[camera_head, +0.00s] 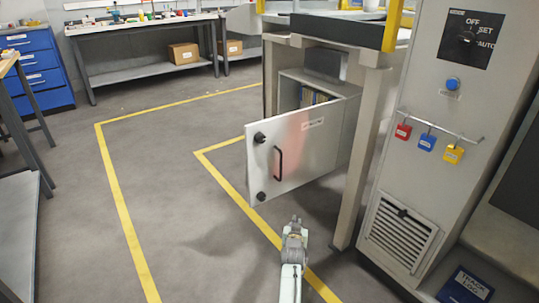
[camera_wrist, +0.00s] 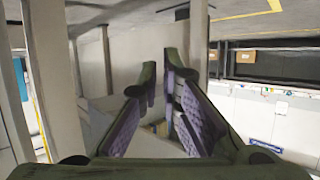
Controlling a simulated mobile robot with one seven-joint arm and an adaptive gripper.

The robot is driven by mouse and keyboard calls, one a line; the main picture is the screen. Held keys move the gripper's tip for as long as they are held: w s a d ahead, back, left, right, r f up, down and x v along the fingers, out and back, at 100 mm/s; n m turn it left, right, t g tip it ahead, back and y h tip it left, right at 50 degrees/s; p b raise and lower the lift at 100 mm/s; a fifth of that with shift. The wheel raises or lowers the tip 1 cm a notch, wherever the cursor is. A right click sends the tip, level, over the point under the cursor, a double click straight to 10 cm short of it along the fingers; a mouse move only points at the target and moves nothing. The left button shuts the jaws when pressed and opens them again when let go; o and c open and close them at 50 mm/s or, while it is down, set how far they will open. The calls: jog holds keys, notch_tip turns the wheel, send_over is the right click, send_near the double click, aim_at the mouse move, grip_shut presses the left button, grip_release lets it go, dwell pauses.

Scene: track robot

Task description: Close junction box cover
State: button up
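The junction box cover (camera_head: 310,145) is a silver metal door standing wide open, swung out to the left. Its outer face shows a black handle (camera_head: 278,162), two black knobs near the left edge and a small label. The junction box (camera_head: 290,92) is behind it, with coloured parts partly visible inside. My gripper (camera_head: 294,222) is in front of and below the cover, apart from it in the picture. In the wrist view the two fingers of my gripper (camera_wrist: 150,85) are spread, with nothing held between them.
A frame post (camera_head: 357,150) stands just right of the cover. A grey control cabinet (camera_head: 440,140) with red, blue and yellow padlocks is farther right. Yellow lines mark the floor (camera_head: 180,210), which is clear at left. Workbenches (camera_head: 150,70) and a blue drawer cabinet (camera_head: 38,70) stand behind.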

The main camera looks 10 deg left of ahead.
jog(key=shift+t, duration=0.7)
jog(key=r, duration=1)
jog(key=a+r, duration=0.1)
jog(key=r, duration=0.4)
jog(key=shift+s+r, duration=0.15)
jog(key=shift+s, duration=0.15)
grip_shut()
jog(key=s+a+r+m+t+y, duration=0.1)
jog(key=s+r, duration=0.2)
jog(key=r, duration=0.4)
jog(key=s+a+r, duration=0.1)
jog(key=s+r, duration=0.1)
jog(key=r, duration=0.5)
jog(key=s+a+r+m+y+p, duration=0.4)
jog(key=s+a+r+m+y, duration=0.15)
jog(key=a+r, duration=0.2)
jog(key=s+a+r+m+y+p, duration=0.4)
jog(key=s+a+r+m+y, duration=0.15)
jog(key=a+r+m, duration=0.2)
jog(key=m+g+p, duration=0.3)
jog(key=m+p, duration=0.1)
jog(key=m, duration=0.9)
send_near(249, 152)
jog(key=x, duration=0.7)
jog(key=shift+f+p, duration=0.1)
jog(key=shift+p, duration=0.25)
